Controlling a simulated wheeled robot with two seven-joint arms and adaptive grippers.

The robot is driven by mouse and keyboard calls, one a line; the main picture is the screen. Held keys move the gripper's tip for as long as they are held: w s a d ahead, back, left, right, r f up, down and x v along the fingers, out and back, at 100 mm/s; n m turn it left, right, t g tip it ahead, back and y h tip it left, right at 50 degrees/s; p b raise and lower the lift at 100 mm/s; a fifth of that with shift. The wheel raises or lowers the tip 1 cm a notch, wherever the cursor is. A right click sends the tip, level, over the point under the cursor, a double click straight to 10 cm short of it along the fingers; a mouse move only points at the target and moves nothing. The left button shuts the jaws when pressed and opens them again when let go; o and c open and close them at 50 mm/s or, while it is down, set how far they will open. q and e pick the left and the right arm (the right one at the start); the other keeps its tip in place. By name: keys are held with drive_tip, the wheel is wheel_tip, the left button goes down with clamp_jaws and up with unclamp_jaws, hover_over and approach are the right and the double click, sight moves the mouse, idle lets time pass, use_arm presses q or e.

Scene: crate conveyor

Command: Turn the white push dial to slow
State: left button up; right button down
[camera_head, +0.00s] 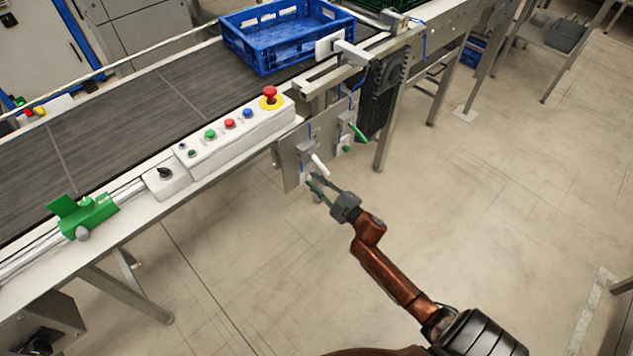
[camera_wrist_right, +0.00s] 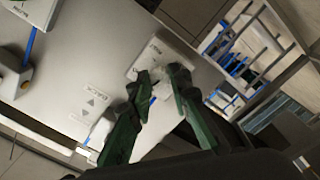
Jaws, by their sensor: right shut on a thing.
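A grey metal panel (camera_head: 294,160) hangs on the near side of the conveyor and carries small white controls. My right gripper (camera_head: 313,181) reaches its lower part from below right. In the right wrist view the green fingers (camera_wrist_right: 164,82) are closed in front of a white labelled plate (camera_wrist_right: 150,58). The white push dial (camera_wrist_right: 160,92) shows only as a small pale part between them; the fingers hide most of it. Its label is too blurred to read, so I cannot tell its setting. My left gripper is not in view.
A white lever (camera_head: 320,165) sticks out just above my right gripper, and a green lever (camera_head: 359,133) is further right. A control box (camera_head: 237,137) with coloured buttons and a blue crate (camera_head: 262,50) are on the conveyor.

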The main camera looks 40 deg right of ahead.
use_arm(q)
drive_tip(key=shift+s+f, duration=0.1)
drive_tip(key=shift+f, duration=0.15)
use_arm(e)
drive_tip(key=shift+n, duration=1)
drive_tip(key=shift+f, duration=0.1)
drive_tip(key=c, duration=1.8)
unclamp_jaws()
drive_tip(key=shift+s, duration=0.1)
drive_tip(key=s, duration=1.1)
drive_tip(key=shift+s+d, duration=0.4)
drive_tip(key=shift+d, duration=0.05)
